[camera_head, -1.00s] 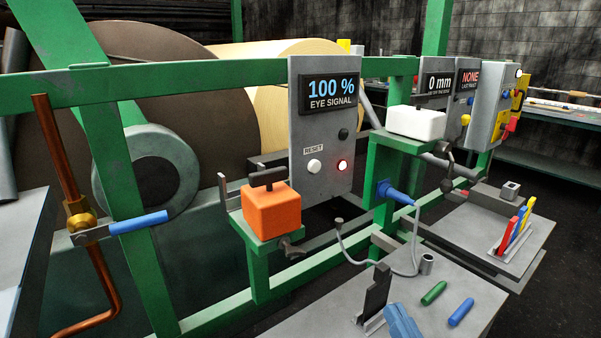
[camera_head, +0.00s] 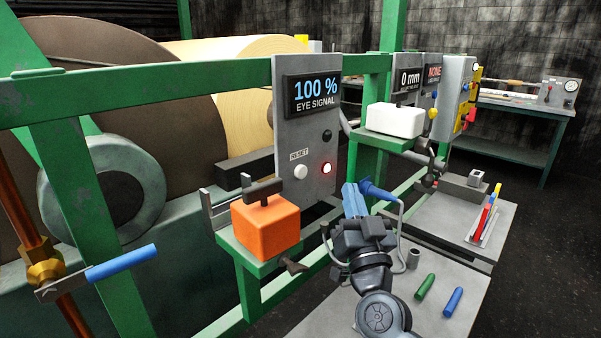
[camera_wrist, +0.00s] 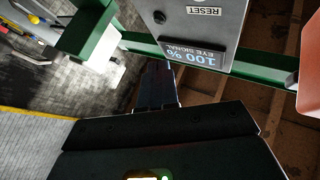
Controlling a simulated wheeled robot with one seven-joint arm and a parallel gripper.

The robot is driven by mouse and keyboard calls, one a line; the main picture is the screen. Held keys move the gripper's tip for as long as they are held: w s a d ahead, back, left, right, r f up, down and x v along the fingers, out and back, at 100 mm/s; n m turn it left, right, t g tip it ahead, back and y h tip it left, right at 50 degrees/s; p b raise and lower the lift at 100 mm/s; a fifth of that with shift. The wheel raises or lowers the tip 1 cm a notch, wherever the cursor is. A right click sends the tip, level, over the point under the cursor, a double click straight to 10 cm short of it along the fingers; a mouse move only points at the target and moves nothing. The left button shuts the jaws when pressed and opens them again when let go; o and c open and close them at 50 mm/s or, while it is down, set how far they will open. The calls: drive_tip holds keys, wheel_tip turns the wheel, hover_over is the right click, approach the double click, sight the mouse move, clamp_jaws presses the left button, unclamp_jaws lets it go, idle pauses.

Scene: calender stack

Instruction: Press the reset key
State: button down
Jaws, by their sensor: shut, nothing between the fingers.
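The reset key is a white round button (camera_head: 300,172) under the RESET label on the grey panel (camera_head: 305,120). A red lit lamp (camera_head: 326,168) sits to its right and a dark knob (camera_head: 327,136) above that lamp. The panel display reads 100 % EYE SIGNAL. My gripper (camera_head: 354,190) is shut and empty, to the right of the panel and lower than the key, apart from it.
An orange block (camera_head: 265,225) with a dark handle stands on a green bracket left of my gripper, below the key. A white box (camera_head: 395,120) sits on another green bracket to the right.

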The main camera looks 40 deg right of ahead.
approach(304, 167)
drive_tip(key=shift+w+d+r+p, duration=0.1)
drive_tip(key=shift+w+d+r, duration=0.35)
drive_tip(key=shift+d, duration=0.25)
drive_tip(key=shift+w+d+r+p, duration=0.1)
drive_tip(key=shift+w+d+r, duration=0.4)
drive_tip(key=shift+d, duration=0.2)
drive_tip(key=shift+w+d+r+p, duration=0.1)
drive_tip(key=shift+w+d+r, duration=0.35)
drive_tip(key=shift+d, duration=0.25)
idle(0.7)
drive_tip(key=shift+w, duration=0.35)
drive_tip(key=shift+w+a+r+p, duration=0.1)
drive_tip(key=shift+w+r+p, duration=0.1)
drive_tip(key=shift+w+p, duration=0.3)
idle(0.9)
drive_tip(key=shift+w+a, duration=0.2)
idle(0.4)
drive_tip(key=shift+s+f, duration=0.15)
drive_tip(key=shift+s, duration=0.1)
